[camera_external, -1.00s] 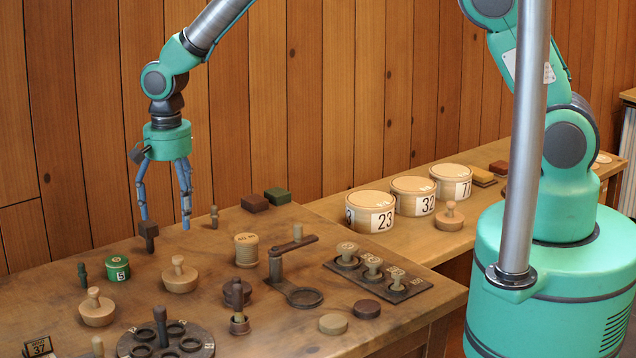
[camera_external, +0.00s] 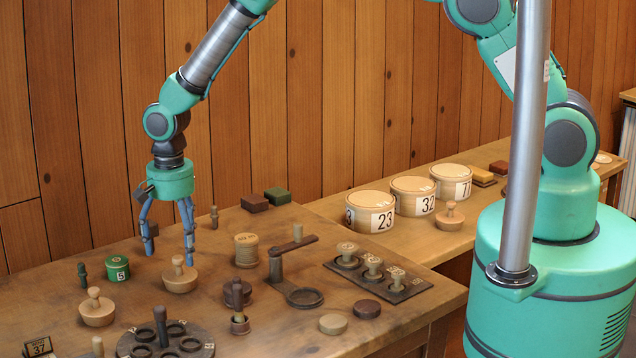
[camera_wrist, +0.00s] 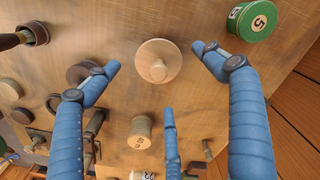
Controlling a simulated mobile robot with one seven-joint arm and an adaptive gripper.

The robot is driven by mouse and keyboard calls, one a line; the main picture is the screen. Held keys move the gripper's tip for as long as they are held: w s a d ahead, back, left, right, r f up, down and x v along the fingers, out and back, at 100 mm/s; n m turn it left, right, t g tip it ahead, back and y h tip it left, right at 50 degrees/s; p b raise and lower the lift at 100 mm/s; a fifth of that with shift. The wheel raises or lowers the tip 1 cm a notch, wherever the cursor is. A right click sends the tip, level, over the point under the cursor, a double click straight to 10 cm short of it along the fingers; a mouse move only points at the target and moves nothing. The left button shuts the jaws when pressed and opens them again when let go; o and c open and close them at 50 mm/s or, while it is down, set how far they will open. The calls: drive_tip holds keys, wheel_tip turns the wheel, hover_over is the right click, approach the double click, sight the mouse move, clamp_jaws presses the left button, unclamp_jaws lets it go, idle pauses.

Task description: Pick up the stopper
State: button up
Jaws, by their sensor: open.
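A pale wooden stopper (camera_external: 180,277) with a round base and a small upright knob stands on the table at the left. The wrist view shows the stopper (camera_wrist: 158,62) from above, lying between my fingers. My gripper (camera_external: 170,256) is open, pointing down just over and slightly behind it, with one finger seen against its knob. In the wrist view my gripper (camera_wrist: 155,57) has its fingertips apart on either side of the stopper, with gaps on both sides. A similar wooden stopper (camera_external: 96,311) stands nearer the front left, and another (camera_external: 449,217) on the right table.
A green tin (camera_external: 118,269) marked 5 stands left of the gripper. A ridged wooden spool (camera_external: 246,251) and a dark knobbed piece (camera_external: 236,293) stand to the right. A round dark holder (camera_external: 205,348) is in front, and a bracket with a ring (camera_external: 305,298) is further right.

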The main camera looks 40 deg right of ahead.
sight(178, 256)
drive_tip(key=shift+f, duration=0.1)
drive_tip(key=shift+f+p, duration=0.3)
drive_tip(key=shift+f, duration=2.2)
drive_tip(key=shift+c, duration=0.5)
drive_tip(key=c, duration=1.2)
